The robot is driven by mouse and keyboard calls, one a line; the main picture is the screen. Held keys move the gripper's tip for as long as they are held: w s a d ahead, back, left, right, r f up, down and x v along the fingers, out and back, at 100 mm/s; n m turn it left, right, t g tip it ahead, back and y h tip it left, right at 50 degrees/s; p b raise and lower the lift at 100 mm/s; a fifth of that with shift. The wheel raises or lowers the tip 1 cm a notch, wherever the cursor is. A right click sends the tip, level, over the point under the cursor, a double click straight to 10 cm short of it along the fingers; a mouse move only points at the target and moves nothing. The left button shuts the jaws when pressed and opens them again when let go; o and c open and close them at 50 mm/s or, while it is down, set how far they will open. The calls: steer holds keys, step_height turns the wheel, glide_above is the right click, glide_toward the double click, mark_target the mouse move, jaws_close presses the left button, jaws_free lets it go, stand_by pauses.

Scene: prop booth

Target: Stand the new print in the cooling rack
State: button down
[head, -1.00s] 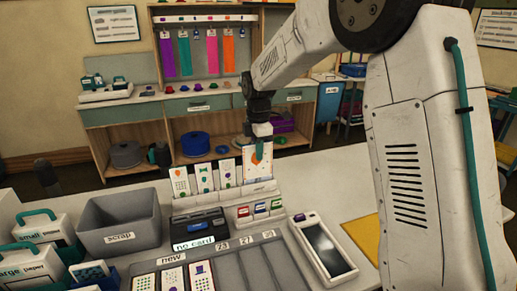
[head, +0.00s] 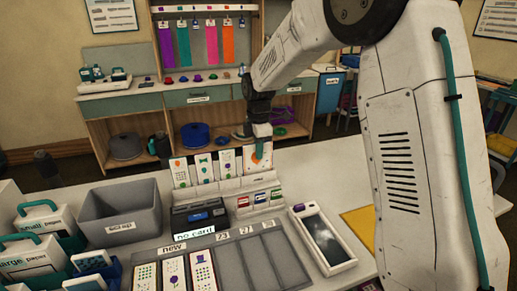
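The white cooling rack (head: 228,187) stands on the bench in the head view, with several printed cards upright in a row. The print with an orange picture (head: 250,163) is at the right end of that row. It stands upright and its top is higher than the other cards. My gripper (head: 259,153) points down over this print, with a teal finger in front of its upper part. The fingers look closed on the print's top edge; the far finger is hidden. Whether the print's lower edge rests in the rack is too small to tell.
A black device marked "no card" (head: 197,220) and small coloured cards (head: 258,200) stand in front of the rack. A grey scrap bin (head: 120,213) is at left. A tray marked "new" (head: 232,272) and a white screen device (head: 322,240) lie nearer.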

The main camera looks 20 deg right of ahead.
stand_by(0.4)
steer(key=c, duration=1.6)
jaws_free()
steer(key=shift+o, duration=0.2)
step_height(320, 180, up, 8)
steer(key=shift+f, duration=0.15)
